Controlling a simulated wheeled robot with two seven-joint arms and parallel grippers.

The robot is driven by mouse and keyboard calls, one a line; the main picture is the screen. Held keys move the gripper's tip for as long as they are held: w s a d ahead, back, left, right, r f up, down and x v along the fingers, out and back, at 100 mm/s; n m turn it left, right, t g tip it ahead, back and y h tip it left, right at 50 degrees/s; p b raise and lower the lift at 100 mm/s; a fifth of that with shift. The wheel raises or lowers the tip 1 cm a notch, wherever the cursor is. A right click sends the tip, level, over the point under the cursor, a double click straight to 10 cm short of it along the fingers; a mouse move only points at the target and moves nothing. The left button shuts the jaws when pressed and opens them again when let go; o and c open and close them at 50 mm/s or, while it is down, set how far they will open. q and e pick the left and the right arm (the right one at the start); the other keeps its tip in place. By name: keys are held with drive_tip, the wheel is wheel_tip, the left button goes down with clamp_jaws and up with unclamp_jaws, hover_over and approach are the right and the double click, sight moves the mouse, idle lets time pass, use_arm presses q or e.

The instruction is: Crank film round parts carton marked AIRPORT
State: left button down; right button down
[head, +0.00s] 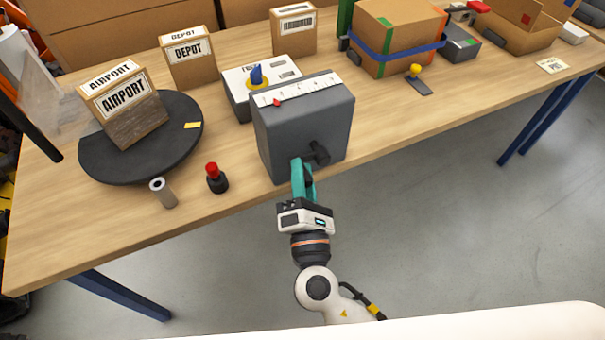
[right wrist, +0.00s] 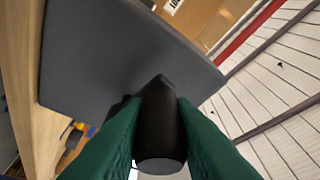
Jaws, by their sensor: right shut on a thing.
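The carton marked AIRPORT (head: 125,105) stands on a round black turntable (head: 100,160) at the left of the table. Its lower part looks darker and streaked, perhaps under film. A pale roll with translucent film (head: 38,90) stands left of the turntable. A grey crank box (head: 300,125) stands at the table's front edge, with a white scale and a red pointer near its left end. My right gripper (head: 303,175) is shut on the black crank handle (right wrist: 160,130), which sits between its green fingers in the right wrist view. My left gripper is not in view.
A white panel with a blue knob (head: 257,78) is behind the crank box. DEPOT carton (head: 189,58) and a strapped carton (head: 395,38) stand farther back. The front right tabletop is clear.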

drive_tip(key=c, duration=1.2)
unclamp_jaws()
drive_tip(key=b+v, duration=0.4)
drive_tip(key=v, duration=0.8)
